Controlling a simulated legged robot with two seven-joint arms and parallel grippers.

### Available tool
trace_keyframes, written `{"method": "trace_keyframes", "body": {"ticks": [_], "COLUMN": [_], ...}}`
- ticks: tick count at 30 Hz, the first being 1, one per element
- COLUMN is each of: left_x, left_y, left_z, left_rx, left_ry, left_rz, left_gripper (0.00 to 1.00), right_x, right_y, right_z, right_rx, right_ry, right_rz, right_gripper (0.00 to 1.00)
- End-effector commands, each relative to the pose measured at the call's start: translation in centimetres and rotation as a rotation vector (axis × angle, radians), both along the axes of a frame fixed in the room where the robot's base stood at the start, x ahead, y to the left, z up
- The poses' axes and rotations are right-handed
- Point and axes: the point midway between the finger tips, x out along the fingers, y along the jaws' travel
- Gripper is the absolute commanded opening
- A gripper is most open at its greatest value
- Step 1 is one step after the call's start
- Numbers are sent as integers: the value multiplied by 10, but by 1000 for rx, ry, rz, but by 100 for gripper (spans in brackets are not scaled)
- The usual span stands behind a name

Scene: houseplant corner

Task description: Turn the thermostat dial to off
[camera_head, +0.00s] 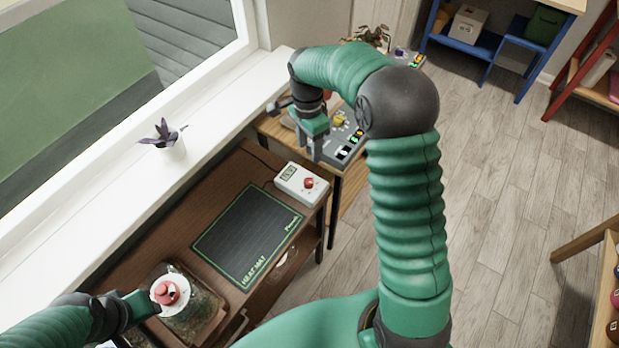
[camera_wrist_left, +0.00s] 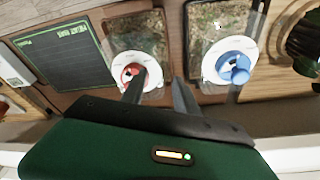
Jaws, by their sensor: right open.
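The thermostat (camera_head: 301,183) is a white box with a small display and a red dial (camera_head: 309,183). It stands at the back corner of the brown table, beyond the dark heat mat (camera_head: 248,232). The dial's setting is too small to read. My right gripper (camera_head: 316,152) is open, pointing down just behind the thermostat, near a grey control panel, apart from the dial. My left gripper (camera_head: 146,300) is at a terrarium lid with a red knob (camera_head: 167,291). In the left wrist view its fingers (camera_wrist_left: 157,78) are spread, one beside the red knob (camera_wrist_left: 131,73).
The grey control panel (camera_head: 346,150) with lit buttons sits on a second table behind. A potted plant (camera_head: 165,145) stands on the white windowsill (camera_head: 95,225). A blue-knobbed lid (camera_wrist_left: 235,66) shows in the left wrist view. Shelves stand at the right; floor between is clear.

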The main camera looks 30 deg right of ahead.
Motion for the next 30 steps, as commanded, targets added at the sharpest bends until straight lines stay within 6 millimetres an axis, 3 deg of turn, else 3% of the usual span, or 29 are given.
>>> {"method": "trace_keyframes", "body": {"ticks": [9,15,19,27,30], "left_x": [0,0,0,0,0], "left_y": [0,0,0,0,0], "left_z": [-7,-9,-10,-10,-10], "left_rx": [0,0,0,0,0], "left_ry": [1,1,0,0,0], "left_rz": [1,1,1,1,1], "left_gripper": [36,36,36,36,36], "right_x": [-3,-5,-5,-5,-5], "right_y": [2,1,2,3,2], "right_z": [-87,-128,-140,-141,-142], "right_rx": [5,4,3,1,1], "right_ry": [4,2,0,-2,-2], "right_rz": [5,7,6,7,7], "right_gripper": [50,50,50,50,38]}}
